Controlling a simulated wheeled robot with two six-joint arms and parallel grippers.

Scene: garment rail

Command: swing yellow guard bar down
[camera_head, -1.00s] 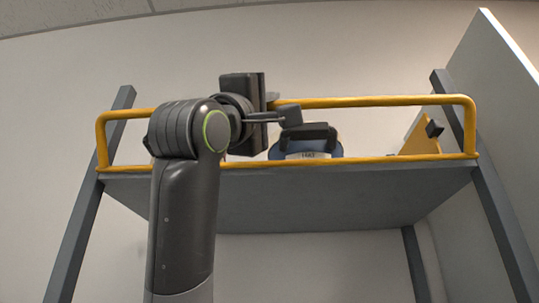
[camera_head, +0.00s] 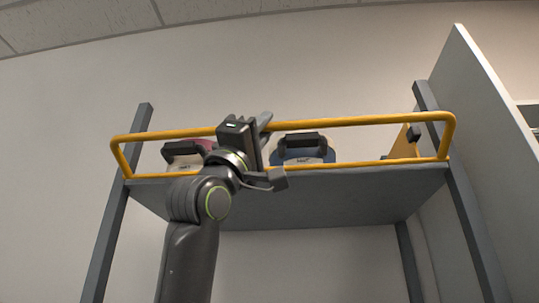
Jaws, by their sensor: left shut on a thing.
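The yellow guard bar (camera_head: 360,122) is a long loop along the front edge of a raised grey shelf (camera_head: 320,194). Its upper rail stands above the lower rail, and its side posts spread outward toward the top, so it looks tilted toward me. My left gripper (camera_head: 265,124) is at the upper rail, left of its middle, shut on the bar. The gripper body hides part of the rail and the exact contact. My right gripper is not in view.
Behind the bar sit a blue item (camera_head: 284,156) with a dark handle and white label, and a reddish item (camera_head: 207,144) with a dark handle. Grey posts (camera_head: 104,235) flank the shelf. A white panel (camera_head: 470,100) stands at right.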

